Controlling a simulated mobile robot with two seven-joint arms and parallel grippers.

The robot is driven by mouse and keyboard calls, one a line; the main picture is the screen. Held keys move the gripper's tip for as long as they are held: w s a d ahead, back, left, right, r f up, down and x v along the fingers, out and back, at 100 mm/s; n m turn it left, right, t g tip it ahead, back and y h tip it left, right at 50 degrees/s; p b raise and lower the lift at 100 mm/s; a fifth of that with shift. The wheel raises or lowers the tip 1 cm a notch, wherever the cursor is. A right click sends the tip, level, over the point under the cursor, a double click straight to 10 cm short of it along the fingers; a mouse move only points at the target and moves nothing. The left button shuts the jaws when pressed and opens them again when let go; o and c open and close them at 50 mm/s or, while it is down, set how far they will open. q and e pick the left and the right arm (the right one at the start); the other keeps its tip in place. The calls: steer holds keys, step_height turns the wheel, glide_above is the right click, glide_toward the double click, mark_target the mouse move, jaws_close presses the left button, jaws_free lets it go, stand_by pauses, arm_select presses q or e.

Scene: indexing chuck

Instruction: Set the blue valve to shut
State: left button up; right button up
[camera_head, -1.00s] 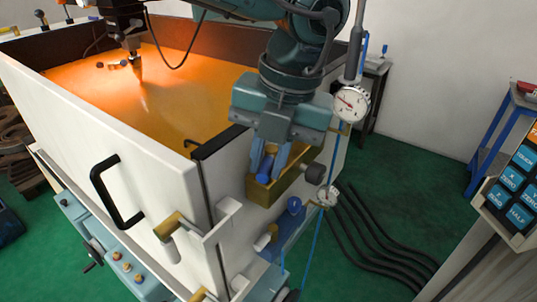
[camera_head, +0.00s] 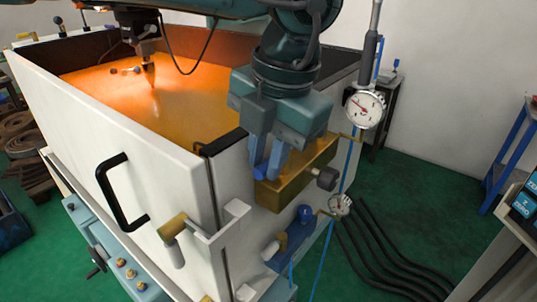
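A brass block (camera_head: 290,185), which looks like the valve's body, sits on the white enclosure's right side. A bright blue piece (camera_head: 260,172), apparently the valve's handle, shows at its left end. My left gripper (camera_head: 269,170) comes down from above with its fingers at this blue piece. The fingers overlap the piece and block in the picture, and I cannot tell whether they grip it. The rest of the handle and its exact angle are hidden. My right gripper is not in view.
A dial gauge (camera_head: 364,108) and a smaller gauge (camera_head: 340,205) are close to the right. A black door handle (camera_head: 117,195) sticks out at left. Black hoses (camera_head: 385,245) lie on the green floor.

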arm_select(q)
steer(key=o, duration=0.4)
steer(key=shift+r, duration=0.15)
steer(key=shift+w+r+p, duration=0.1)
steer(key=shift+r+p, duration=0.3)
steer(key=shift+r, duration=0.1)
step_height(320, 180, up, 6)
steer(key=s+d+p, duration=0.1)
steer(key=p, duration=0.3)
steer(key=shift+s+d+r, duration=0.15)
steer(key=shift+d+r, duration=0.1)
